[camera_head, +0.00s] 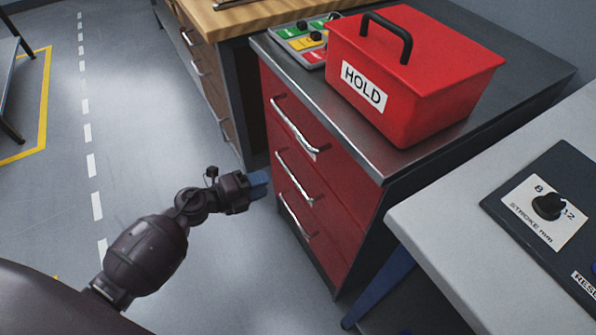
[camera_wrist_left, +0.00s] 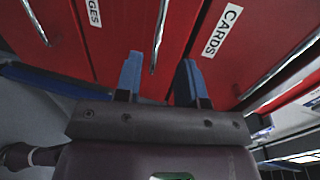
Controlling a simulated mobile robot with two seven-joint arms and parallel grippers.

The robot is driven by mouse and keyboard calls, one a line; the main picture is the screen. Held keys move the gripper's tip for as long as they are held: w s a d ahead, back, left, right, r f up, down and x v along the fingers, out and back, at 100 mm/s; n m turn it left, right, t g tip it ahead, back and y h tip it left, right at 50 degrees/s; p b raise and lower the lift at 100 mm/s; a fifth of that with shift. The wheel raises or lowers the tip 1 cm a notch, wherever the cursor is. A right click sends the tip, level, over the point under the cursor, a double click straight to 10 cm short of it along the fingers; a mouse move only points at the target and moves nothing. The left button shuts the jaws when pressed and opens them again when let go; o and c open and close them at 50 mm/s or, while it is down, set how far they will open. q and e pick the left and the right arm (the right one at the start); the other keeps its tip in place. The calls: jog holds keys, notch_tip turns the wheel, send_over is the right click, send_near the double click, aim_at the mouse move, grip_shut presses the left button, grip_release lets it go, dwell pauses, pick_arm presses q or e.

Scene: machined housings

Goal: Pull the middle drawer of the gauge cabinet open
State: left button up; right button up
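The gauge cabinet (camera_head: 347,126) has three red drawers, all looking shut, each with a long silver handle. The middle drawer's handle (camera_head: 294,178) is also in the left wrist view (camera_wrist_left: 160,38), where it runs up the picture. My left gripper (camera_head: 259,185) points at the drawer fronts from the left, near the middle handle. In the left wrist view its two blue fingers (camera_wrist_left: 159,80) are apart, one on each side of the middle handle's line. I cannot tell whether the handle reaches in between them. My right gripper is in neither view.
A red box marked HOLD (camera_head: 405,75) and a button panel (camera_head: 305,42) stand on the cabinet top. A grey table (camera_head: 440,235) stands close at the right. A wooden-topped bench (camera_head: 240,22) is behind. The floor (camera_head: 160,110) left of the cabinet is clear.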

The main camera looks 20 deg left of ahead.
aim_at(292, 174)
pick_arm(q)
jog(key=shift+b+x, duration=0.9)
jog(key=shift+x, duration=3.85)
grip_shut()
